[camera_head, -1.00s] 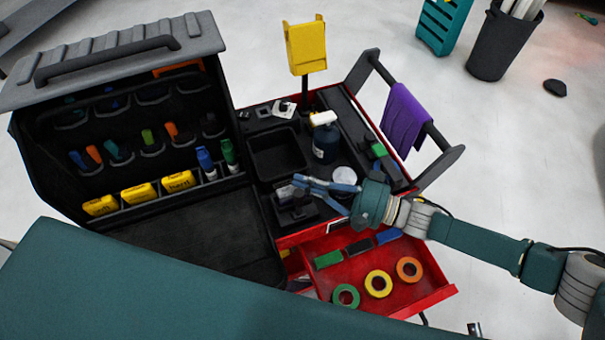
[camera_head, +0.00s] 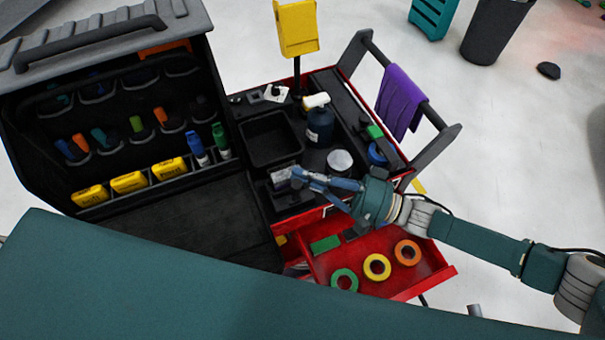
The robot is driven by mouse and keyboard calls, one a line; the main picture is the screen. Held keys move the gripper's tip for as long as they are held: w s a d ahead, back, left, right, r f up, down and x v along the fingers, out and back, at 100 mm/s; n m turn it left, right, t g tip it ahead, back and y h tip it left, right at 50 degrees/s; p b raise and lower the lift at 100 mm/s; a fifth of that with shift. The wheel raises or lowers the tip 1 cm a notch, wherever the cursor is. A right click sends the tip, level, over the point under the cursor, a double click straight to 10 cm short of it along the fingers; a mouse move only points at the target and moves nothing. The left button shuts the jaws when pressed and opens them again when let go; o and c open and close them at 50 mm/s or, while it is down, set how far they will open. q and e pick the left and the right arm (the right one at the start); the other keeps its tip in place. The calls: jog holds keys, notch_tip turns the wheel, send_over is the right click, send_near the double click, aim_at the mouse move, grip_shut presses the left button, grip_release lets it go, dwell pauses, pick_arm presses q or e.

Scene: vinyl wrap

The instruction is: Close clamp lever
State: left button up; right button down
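The clamp (camera_head: 289,194) is a small dark block on the red cart's top, at the near edge beside the tool case. A light grey metal piece (camera_head: 281,176), which looks like its lever, shows at its upper side. My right gripper (camera_head: 300,174) reaches in from the right over the clamp, with its blue fingers pointing left at the grey piece. My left gripper is not in view.
The cart top holds a black tray (camera_head: 269,139), a dark spray bottle (camera_head: 320,124) and a round silver lid (camera_head: 340,161). The open red drawer (camera_head: 436,272) with tape rolls lies below my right arm. A large tool case (camera_head: 165,228) stands at left.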

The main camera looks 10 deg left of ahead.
aim_at(298, 192)
jog(key=s+d+b, duration=0.1)
jog(key=s+d+f+n+y+b, duration=0.1)
jog(key=s+d+n+y+b, duration=0.1)
jog(key=s, duration=0.1)
jog(key=shift+f, duration=0.3)
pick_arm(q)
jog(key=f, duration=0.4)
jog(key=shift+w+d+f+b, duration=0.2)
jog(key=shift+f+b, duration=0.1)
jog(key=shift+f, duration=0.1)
pick_arm(e)
jog(key=shift+s+d+f, duration=0.35)
jog(key=shift+s+f, duration=0.1)
jog(key=shift+s+f, duration=0.15)
jog(key=shift+f, duration=0.2)
jog(key=shift+d, duration=0.15)
jog(key=s+d, duration=0.1)
jog(key=d, duration=1.5)
jog(key=shift+d+f, duration=0.15)
jog(key=shift+d, duration=0.15)
